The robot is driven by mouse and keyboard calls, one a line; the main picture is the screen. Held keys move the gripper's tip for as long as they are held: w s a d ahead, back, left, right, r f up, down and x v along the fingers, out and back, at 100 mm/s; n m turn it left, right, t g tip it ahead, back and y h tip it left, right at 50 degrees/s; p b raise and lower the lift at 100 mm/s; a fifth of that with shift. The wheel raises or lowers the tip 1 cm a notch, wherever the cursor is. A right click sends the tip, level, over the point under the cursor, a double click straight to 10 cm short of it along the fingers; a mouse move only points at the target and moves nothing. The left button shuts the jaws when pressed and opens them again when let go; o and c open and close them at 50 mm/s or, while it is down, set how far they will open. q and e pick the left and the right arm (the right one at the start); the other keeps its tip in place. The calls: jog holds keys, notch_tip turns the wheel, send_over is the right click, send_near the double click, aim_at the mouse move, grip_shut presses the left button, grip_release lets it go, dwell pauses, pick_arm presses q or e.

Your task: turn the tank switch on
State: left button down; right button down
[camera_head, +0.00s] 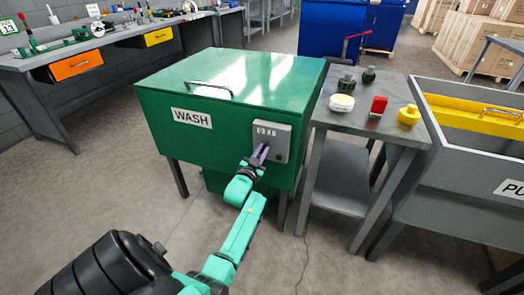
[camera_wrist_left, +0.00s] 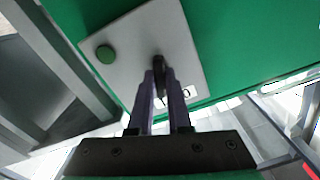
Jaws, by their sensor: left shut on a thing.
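The green tank (camera_head: 160,135) with a WASH label and a top handle stands in the middle of the head view. A grey control panel (camera_head: 283,142) is on its front, and it fills the upper middle of the left wrist view (camera_wrist_left: 125,50). The black tank switch (camera_wrist_left: 158,64) sticks out of the panel there. My left gripper (camera_head: 263,152) is at the panel, and its purple fingers (camera_wrist_left: 160,80) are shut on the switch. Small white markings beside the fingers are partly hidden. My right gripper is not in view.
A green round button (camera_wrist_left: 105,53) sits on the panel beside the switch. A grey side table (camera_head: 345,118) right of the tank holds a red block (camera_head: 378,105), a yellow knob (camera_head: 409,115) and several other parts. A grey trough with a yellow inside (camera_head: 470,115) stands further right.

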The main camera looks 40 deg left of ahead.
pick_arm(q)
jog(key=shift+f+m, duration=0.1)
jog(key=shift+m, duration=0.9)
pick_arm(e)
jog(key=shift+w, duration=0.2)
pick_arm(q)
jog(key=c, duration=0.9)
grip_release()
jog(key=shift+o, duration=0.2)
jog(key=p+v, duration=0.2)
jog(key=v, duration=1.2)
jog(key=shift+s+d, duration=0.2)
jog(key=shift+s, duration=0.1)
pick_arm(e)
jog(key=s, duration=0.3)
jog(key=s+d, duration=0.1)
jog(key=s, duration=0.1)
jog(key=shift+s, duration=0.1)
